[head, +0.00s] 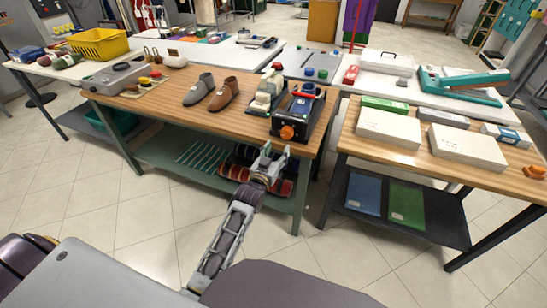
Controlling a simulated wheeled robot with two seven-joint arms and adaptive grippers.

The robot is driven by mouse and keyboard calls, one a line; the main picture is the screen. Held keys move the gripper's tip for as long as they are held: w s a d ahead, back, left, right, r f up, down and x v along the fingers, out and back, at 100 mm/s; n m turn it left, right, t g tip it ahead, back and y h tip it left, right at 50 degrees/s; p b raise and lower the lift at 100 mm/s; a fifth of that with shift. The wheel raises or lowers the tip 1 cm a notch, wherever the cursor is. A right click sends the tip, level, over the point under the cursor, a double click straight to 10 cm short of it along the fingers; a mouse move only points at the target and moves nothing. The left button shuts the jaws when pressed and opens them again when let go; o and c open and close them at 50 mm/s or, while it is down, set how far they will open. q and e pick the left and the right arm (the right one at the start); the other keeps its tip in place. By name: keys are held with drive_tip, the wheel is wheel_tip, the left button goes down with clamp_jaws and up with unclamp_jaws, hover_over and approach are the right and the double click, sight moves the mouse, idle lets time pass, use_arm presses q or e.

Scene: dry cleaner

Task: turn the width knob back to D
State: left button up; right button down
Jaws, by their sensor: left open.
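The orange width knob (287,132) sits on the front of a dark machine (306,112) at the right end of the wooden workbench. Its letter marks are too small to read. My left gripper (273,152) is open and empty, just below and slightly left of the knob. It shows in front of the bench's front edge and appears apart from the knob. My right gripper is not in view.
A cream and green machine (266,93) stands close left of the dark machine. Dark red rolls (237,172) lie on the shelf below. A second table (450,157) with white boxes stands right, across a narrow gap.

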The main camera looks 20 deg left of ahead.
use_arm(q)
drive_tip(key=shift+s, duration=1.5)
drive_tip(key=shift+f, duration=0.1)
